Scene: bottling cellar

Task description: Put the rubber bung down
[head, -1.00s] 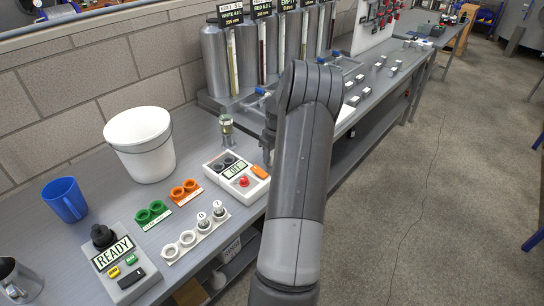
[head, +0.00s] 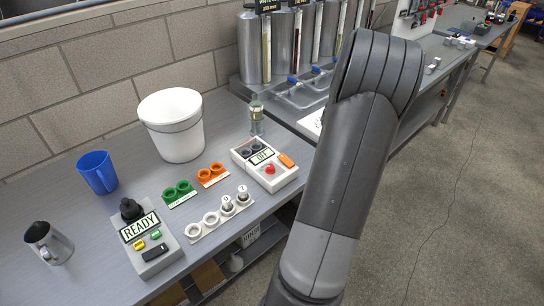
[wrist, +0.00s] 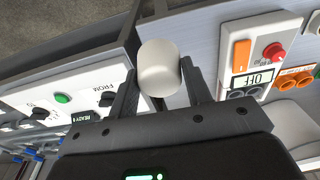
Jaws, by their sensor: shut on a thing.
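A pale, whitish cylinder (wrist: 158,66), which I take to be the rubber bung, sits between the two fingers of my gripper (wrist: 160,82) in the wrist view. The jaws are shut on it, and it is held above the surface below. In the head view the gripper and the bung are hidden behind my arm.
A white box with a red button (head: 269,170) reads OFF. Near it are green cups (head: 179,192), orange cups (head: 212,173), a white socket strip (head: 205,229), a bucket (head: 176,128), a blue mug (head: 97,172), a metal jug (head: 48,241) and a READY box (head: 155,248). Bare bench (head: 85,215) lies between.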

